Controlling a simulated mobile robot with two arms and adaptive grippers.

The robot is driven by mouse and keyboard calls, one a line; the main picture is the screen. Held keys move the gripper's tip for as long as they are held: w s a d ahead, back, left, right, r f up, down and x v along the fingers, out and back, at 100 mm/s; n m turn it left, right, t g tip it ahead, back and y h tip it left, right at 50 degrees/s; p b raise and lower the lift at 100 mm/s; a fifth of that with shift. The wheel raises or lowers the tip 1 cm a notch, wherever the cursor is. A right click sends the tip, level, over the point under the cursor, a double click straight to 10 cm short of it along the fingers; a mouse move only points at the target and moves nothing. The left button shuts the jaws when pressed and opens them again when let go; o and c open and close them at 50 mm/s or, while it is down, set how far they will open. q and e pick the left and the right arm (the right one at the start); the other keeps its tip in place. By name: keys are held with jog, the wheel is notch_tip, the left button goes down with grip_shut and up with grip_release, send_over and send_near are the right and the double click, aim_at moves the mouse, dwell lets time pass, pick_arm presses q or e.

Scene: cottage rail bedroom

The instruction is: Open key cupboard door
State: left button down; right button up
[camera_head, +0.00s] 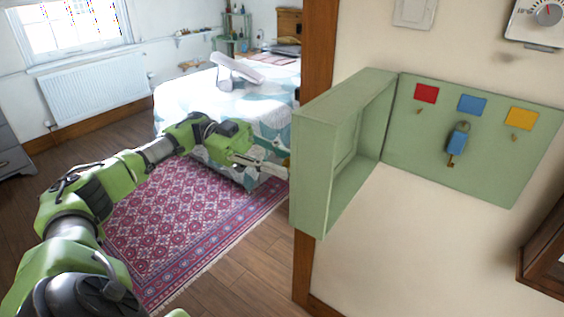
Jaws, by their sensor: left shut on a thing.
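The green key cupboard hangs on the cream wall and stands open. Its back panel (420,150) shows red, blue and yellow squares with small hooks, and a key with a blue tag (457,140) hangs under the blue square. The deep, box-like door (312,175) is swung out to the left, its hollow inside facing right. My left gripper (283,168) is at the outer left face of the door, shut on a small part there, seemingly its knob, mostly hidden by the fingers and the door edge. My right gripper is not in view.
A brown wooden post (318,60) stands behind the door. A dial box (540,22) and a switch plate (414,12) are above the cupboard; a dark wooden frame (545,250) is at lower right. A bed (190,100) and patterned rug (170,225) lie beyond my left arm.

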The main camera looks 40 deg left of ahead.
pick_arm(q)
jog(key=c, duration=1.7)
grip_release()
jog(key=shift+d, duration=0.1)
jog(key=shift+s+a, duration=0.15)
jog(key=shift+a, duration=1.75)
jog(key=shift+s+a, duration=0.15)
jog(key=shift+a, duration=1.7)
jog(key=shift+f, duration=0.1)
